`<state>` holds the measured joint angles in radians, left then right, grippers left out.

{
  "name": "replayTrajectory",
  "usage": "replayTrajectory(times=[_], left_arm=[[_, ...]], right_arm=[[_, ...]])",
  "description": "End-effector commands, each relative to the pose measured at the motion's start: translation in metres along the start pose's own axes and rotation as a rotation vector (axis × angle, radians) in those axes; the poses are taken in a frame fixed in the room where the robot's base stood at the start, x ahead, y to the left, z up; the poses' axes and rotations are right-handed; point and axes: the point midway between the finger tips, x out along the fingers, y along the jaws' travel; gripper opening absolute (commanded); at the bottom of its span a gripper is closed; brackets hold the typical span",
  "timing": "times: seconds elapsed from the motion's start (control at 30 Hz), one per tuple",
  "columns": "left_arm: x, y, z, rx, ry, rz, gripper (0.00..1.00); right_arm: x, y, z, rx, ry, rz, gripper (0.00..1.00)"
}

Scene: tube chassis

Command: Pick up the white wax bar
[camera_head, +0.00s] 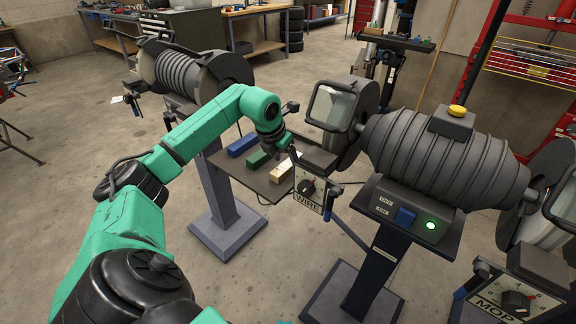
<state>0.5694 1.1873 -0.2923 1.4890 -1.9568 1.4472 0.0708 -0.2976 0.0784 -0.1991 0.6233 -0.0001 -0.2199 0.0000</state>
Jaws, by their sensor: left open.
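The white wax bar (283,171) lies on a small dark tray (262,187) in the middle of the camera_head view. A green bar (258,159) and a blue bar (242,145) lie on the same tray, to its left. My left arm reaches in from the left, and my left gripper (284,150) is over the tray, by the white and green bars. It is open. The fingers are small and dark here, so I cannot tell whether they touch the white bar. My right gripper is not in view.
A grinder with a wheel (338,108) and a WIRE dial box (312,190) stands close right of the tray. Its ribbed motor (440,150) sits on a pedestal with a lit green button. Another machine (188,72) stands behind left. Floor at left is mostly clear.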

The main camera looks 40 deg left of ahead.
Motion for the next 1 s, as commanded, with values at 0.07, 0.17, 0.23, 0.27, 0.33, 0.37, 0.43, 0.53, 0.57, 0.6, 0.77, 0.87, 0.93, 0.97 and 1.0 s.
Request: replayTrajectory(times=[0.07, 0.17, 0.23, 0.27, 0.33, 0.37, 0.43, 0.53, 0.57, 0.6, 0.77, 0.87, 0.93, 0.97, 1.0], left_arm=[[0.009, 0.0, 0.0, 0.0, 0.001, -0.001, 0.78], [0.012, 0.0, 0.0, 0.001, 0.0, 0.001, 0.78], [0.011, 0.0, 0.0, 0.001, 0.0, 0.001, 0.78], [0.011, 0.0, 0.0, 0.001, 0.0, 0.001, 0.78], [0.011, 0.0, 0.0, 0.001, 0.0, 0.001, 0.55], [0.011, 0.0, 0.0, 0.001, 0.0, 0.001, 0.43], [0.011, 0.0, 0.0, 0.001, 0.0, 0.001, 0.16], [0.011, 0.0, 0.0, 0.001, -0.001, 0.001, 0.0], [0.011, 0.0, 0.0, 0.001, -0.002, 0.0, 0.0], [0.011, 0.0, 0.0, 0.001, -0.002, 0.0, 0.0], [0.01, 0.0, 0.001, 0.001, -0.002, 0.0, 0.0], [0.005, 0.0, 0.003, 0.001, -0.004, 0.0, 0.0], [-0.002, 0.0, 0.007, 0.001, -0.005, 0.0, 0.0], [-0.007, 0.0, 0.009, 0.0, -0.006, 0.0, 0.0], [-0.015, 0.0, 0.012, 0.0, -0.008, 0.0, 0.0]], right_arm=[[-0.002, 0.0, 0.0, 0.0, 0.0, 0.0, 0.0], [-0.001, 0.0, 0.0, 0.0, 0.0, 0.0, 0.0], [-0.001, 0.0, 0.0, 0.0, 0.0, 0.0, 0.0], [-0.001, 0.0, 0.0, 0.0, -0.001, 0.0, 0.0], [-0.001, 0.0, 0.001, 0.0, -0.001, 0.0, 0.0], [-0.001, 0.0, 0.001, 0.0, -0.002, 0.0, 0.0], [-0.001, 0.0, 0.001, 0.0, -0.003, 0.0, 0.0], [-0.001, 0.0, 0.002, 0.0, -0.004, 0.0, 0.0], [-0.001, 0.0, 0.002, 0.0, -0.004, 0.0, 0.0], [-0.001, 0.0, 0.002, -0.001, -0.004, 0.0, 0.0], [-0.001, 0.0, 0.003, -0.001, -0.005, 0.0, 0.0], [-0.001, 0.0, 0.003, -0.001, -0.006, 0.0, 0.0], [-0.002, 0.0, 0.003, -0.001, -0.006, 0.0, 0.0], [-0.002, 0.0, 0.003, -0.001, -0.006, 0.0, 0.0], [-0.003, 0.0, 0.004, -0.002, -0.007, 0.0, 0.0]])
